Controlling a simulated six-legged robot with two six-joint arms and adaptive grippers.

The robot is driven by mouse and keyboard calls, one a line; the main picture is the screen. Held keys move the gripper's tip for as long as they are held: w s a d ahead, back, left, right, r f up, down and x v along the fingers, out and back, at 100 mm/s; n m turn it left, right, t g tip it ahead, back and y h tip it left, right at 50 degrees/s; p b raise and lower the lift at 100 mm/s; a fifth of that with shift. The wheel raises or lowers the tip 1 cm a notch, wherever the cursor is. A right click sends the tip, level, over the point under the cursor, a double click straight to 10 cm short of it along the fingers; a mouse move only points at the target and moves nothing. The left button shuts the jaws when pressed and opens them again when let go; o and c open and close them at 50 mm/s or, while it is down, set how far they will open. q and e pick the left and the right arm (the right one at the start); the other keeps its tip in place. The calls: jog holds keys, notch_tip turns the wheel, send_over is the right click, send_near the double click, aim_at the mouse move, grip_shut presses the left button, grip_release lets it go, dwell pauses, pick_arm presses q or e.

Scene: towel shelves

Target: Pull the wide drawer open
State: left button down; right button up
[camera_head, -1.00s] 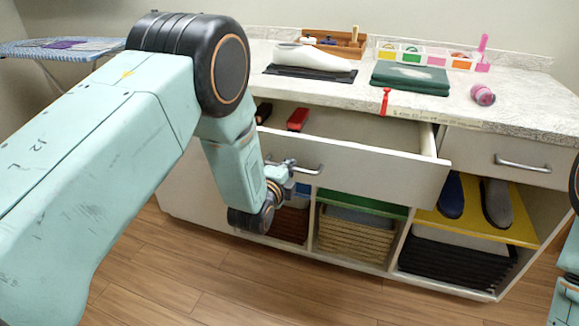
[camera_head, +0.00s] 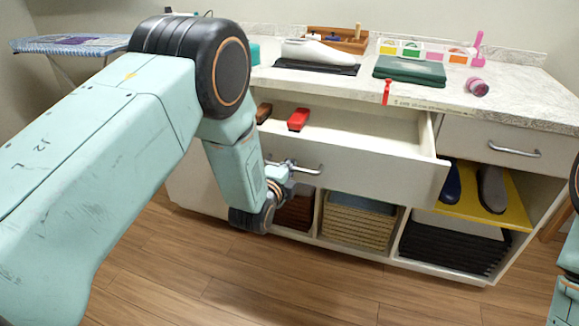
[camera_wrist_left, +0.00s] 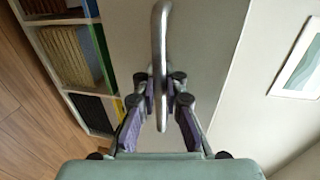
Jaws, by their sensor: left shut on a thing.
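The wide drawer (camera_head: 365,164) stands partly open under the counter, its inside showing from above. A red object (camera_head: 299,119) and a brown object (camera_head: 264,112) lie in it. My left gripper (camera_head: 284,168) is at the bar handle (camera_head: 308,171) on the drawer's front. In the left wrist view, the fingers of my left gripper (camera_wrist_left: 161,95) are shut on the metal handle (camera_wrist_left: 159,45), one on each side. My right gripper is out of view; only a bit of that arm shows at the right edge.
The counter (camera_head: 525,105) holds a green folded cloth (camera_head: 409,69), a pink roll (camera_head: 477,87) and a wooden tray (camera_head: 337,42). A smaller drawer (camera_head: 505,148) is shut at right. Shoes (camera_head: 491,188) and baskets (camera_head: 358,222) fill the shelves below. Wood floor lies in front.

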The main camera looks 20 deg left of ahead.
pick_arm(q)
jog(key=shift+w+r, duration=0.15)
jog(key=shift+w, duration=0.1)
jog(key=c, duration=1.7)
grip_release()
jog(key=shift+c, duration=0.2)
jog(key=shift+s, duration=0.1)
jog(key=v, duration=1.2)
